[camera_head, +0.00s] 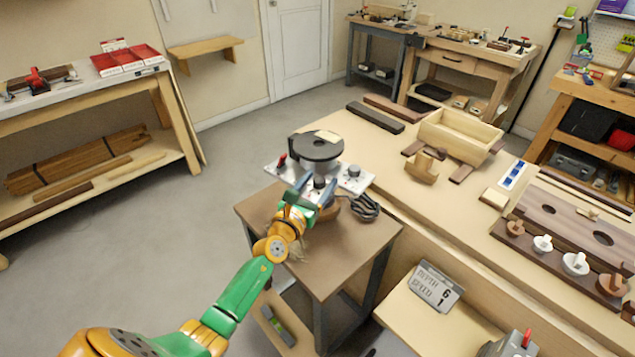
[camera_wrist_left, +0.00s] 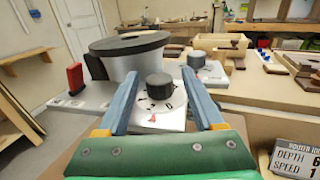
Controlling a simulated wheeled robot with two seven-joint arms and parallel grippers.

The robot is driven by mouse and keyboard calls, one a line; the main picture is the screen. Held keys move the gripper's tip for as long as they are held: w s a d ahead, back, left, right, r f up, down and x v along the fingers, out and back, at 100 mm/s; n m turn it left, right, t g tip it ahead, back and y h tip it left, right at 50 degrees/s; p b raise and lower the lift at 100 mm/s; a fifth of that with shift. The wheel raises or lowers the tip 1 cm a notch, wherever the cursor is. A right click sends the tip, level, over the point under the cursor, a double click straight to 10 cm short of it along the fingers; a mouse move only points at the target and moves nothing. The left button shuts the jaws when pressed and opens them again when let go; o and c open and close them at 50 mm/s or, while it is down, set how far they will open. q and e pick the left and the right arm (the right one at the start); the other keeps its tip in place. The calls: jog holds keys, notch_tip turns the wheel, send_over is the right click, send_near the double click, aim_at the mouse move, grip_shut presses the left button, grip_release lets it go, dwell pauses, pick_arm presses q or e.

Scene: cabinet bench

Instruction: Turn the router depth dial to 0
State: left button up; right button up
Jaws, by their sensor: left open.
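The router (camera_head: 318,146) is a black-topped round body on a pale plate on a small brown-topped stand. A dark dial (camera_head: 319,182), also in the left wrist view (camera_wrist_left: 159,86), stands on a white scale plate with black marks and a red mark at its near edge. A second dark dial (camera_head: 353,172) sits to its right; no label on either dial is readable. My left gripper (camera_head: 315,183) is open, its blue fingers either side of the nearer dial in the left wrist view (camera_wrist_left: 160,82); contact cannot be told. A sign (camera_head: 436,287) reads DEPTH 6, SPEED 1. My right gripper is not in view.
A red switch (camera_head: 282,160) stands left of the dials on the plate. A coiled dark cable (camera_head: 365,207) lies right of my gripper. The long bench to the right holds a wooden box (camera_head: 459,136) and a board with several knobs. The stand's front top is clear.

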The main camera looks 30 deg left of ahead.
pick_arm(q)
jog(key=shift+w, duration=0.45)
jog(key=shift+s, duration=0.1)
grip_shut()
jog(key=m+h+b, duration=0.1)
jog(key=b, duration=0.2)
jog(key=f+m+h+b, duration=0.1)
jog(key=h+b, duration=0.1)
jog(key=b, duration=0.1)
jog(key=m+h+b, duration=0.1)
jog(key=b, duration=0.2)
jog(key=shift+a+f+h+b, duration=0.1)
jog(key=shift+f+h+b, duration=0.15)
jog(key=shift+h+b, duration=0.15)
jog(key=m+g+h+b, duration=0.1)
jog(key=h+b, duration=0.1)
jog(key=b, duration=0.3)
jog(key=r+m+g+h+b, duration=0.1)
jog(key=m+h+b, duration=0.1)
jog(key=b, duration=0.3)
jog(key=shift+h+b, duration=0.4)
jog(key=shift+h, duration=0.1)
jog(key=shift+r+m+g+h+b, duration=0.2)
jog(key=shift+m+g+h+b, duration=0.3)
jog(key=shift+m+b, duration=0.1)
